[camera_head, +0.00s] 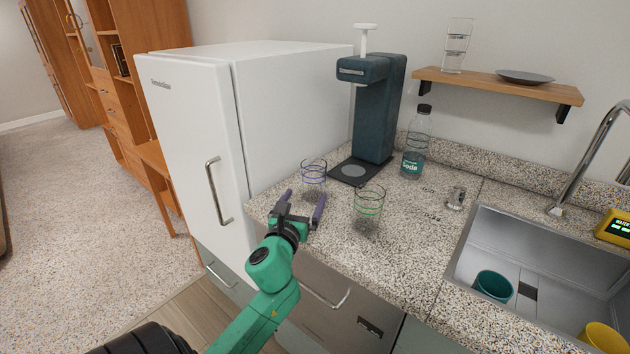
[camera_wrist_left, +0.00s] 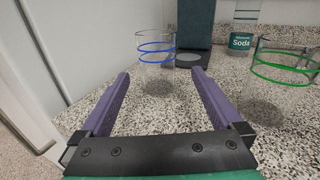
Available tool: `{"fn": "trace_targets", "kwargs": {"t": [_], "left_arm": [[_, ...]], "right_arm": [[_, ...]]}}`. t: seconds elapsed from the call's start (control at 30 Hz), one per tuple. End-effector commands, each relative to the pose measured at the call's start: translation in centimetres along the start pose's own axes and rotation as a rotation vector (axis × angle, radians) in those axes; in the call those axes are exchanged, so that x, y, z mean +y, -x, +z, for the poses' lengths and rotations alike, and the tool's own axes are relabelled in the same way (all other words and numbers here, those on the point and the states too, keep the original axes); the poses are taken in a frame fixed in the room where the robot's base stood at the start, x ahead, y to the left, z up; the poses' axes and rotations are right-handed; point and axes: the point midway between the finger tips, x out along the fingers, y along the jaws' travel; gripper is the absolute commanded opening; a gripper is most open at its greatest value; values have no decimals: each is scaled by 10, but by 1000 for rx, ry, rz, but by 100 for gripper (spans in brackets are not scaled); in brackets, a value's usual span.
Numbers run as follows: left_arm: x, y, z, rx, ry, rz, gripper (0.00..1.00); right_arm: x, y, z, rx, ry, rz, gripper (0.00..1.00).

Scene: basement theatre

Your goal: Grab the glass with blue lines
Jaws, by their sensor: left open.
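The clear glass with blue lines (camera_head: 313,174) stands upright on the speckled counter, near the fridge and left of the soda machine. It also shows in the left wrist view (camera_wrist_left: 156,62), beyond and between the tips of my fingers. My left gripper (camera_head: 304,202) is open and empty, just in front of this glass and apart from it. Its two purple fingers point toward the glass in the left wrist view (camera_wrist_left: 161,75). A similar glass with green lines (camera_head: 369,201) stands to the right of my left gripper. My right gripper is not in view.
A white fridge (camera_head: 285,95) stands close on the left. A dark soda machine (camera_head: 375,110) and a soda bottle (camera_head: 412,150) stand behind. The sink (camera_head: 475,245) holds a teal cup (camera_head: 492,286). A shelf (camera_head: 500,85) hangs on the wall.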

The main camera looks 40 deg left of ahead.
Motion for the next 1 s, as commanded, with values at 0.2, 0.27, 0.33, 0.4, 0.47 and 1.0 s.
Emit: {"fn": "trace_targets", "kwargs": {"t": [0.2, 0.27, 0.33, 0.4, 0.47, 1.0], "left_arm": [[0, -34, 0, 0, 2, 1, 100], [1, -45, 1, -1, 4, 0, 100], [2, -59, 1, -1, 6, 1, 100], [2, -71, -1, 0, 4, 1, 100], [2, -77, -1, 1, 4, -1, 100], [2, -79, -1, 0, 2, -2, 9]], "right_arm": [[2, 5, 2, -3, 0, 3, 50], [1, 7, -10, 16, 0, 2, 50], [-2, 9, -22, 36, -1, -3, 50], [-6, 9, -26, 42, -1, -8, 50], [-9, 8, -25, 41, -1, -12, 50], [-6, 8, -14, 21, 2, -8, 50]]}}
